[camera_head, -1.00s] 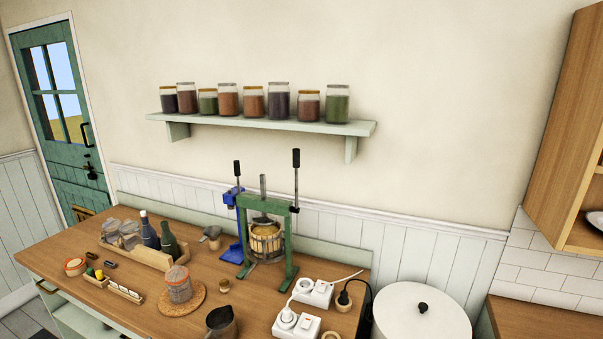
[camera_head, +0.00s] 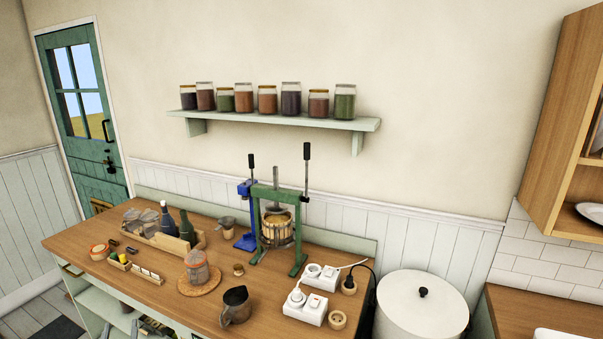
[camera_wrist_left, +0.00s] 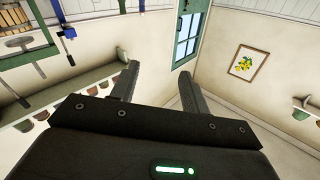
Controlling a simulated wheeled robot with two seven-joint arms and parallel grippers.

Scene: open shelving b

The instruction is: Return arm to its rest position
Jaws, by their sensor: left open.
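My left gripper (camera_wrist_left: 158,78) shows in the left wrist view. Its two dark fingers stand apart with nothing between them. It is up in the air, touching nothing that I can see. Beyond it are the wall, the green door with its window (camera_wrist_left: 186,38) and a framed picture (camera_wrist_left: 246,63), seen upside down. In the head view, some grey shapes show low at the left bottom edge, below the tabletop; I cannot tell whether they are part of my left gripper. My right gripper is in neither view.
The wooden worktop (camera_head: 208,308) holds a green press (camera_head: 276,228), a bottle crate (camera_head: 170,243), a dark jug (camera_head: 236,305) and white sockets (camera_head: 304,306). A wall shelf (camera_head: 270,119) carries several jars. A white lidded drum (camera_head: 420,310) and a wooden cabinet (camera_head: 550,145) stand at right.

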